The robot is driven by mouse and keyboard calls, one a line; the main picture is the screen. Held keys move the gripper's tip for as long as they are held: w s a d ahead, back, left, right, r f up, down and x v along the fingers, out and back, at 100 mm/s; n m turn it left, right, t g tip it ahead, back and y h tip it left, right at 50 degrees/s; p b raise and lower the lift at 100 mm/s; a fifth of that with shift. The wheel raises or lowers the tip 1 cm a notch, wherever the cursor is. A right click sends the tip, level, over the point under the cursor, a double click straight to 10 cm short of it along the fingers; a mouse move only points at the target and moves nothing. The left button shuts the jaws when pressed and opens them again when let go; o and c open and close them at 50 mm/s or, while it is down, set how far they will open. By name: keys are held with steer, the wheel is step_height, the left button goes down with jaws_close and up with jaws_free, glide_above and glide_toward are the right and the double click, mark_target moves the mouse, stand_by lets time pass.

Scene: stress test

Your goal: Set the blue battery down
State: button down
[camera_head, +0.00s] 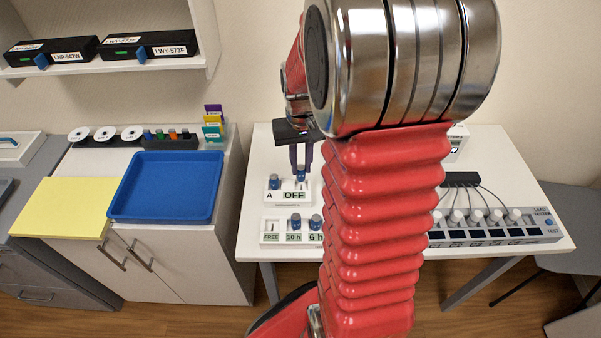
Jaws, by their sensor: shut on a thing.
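My gripper (301,160) points down over the left part of the white table (259,165). It is shut on a small blue battery (301,174), which is upright just above or at the white holder marked A and OFF (284,197). I cannot tell whether the battery touches the holder. Another blue battery (275,183) stands in the same holder, to the left. In front, a second white holder (270,239) has a spot marked FREE and two blue batteries (296,221) at the 10 h and 6 h labels. My arm hides the middle of the table.
A blue tray (166,215) and a yellow sheet (62,207) are on the left cabinet. A row of small coloured items (170,141) stands behind the tray. A cell tester (492,234) with several wired cells fills the table's right side. A shelf (105,66) holds black boxes.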

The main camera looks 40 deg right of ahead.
mark_target(301, 168)
steer(key=shift+f, duration=1.85)
steer(key=shift+f, duration=0.1)
steer(key=c, duration=1.6)
jaws_free()
step_height(301, 168, up, 12)
steer(key=shift+r, duration=0.1)
